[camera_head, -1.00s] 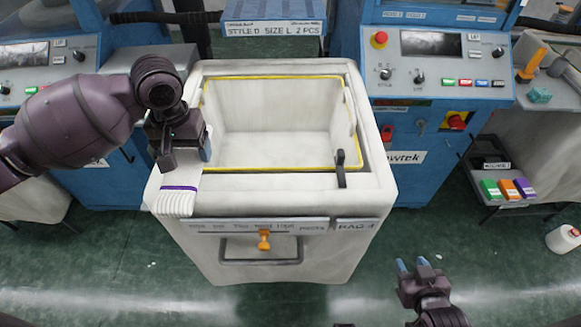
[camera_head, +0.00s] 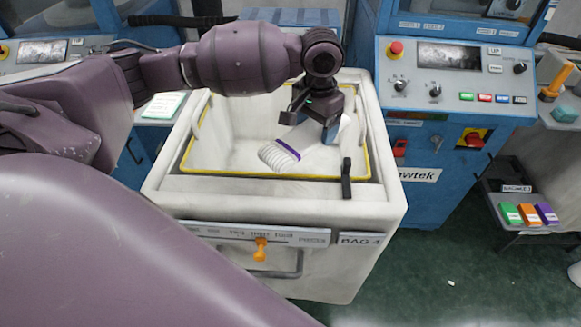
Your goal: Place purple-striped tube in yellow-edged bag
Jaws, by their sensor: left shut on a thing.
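The white tube with a purple stripe (camera_head: 277,157) hangs tilted in my left gripper (camera_head: 312,123), its ribbed end toward the lower left. My left gripper is shut on the tube, and its fingers hide part of it. They are over the opening of the yellow-edged bag (camera_head: 217,174), a pale rectangular bin with a yellow line around its mouth. The tube shows against the inside of the bag; I cannot tell how far it is below the rim. The bag looks otherwise empty where I can see in. My right gripper is not in view.
A black upright clip (camera_head: 346,178) stands on the bag's front rim. An orange knob (camera_head: 260,249) and a label strip are on its front. A blue machine (camera_head: 440,110) stands close on the right. Small coloured boxes (camera_head: 528,214) sit on a shelf at the far right.

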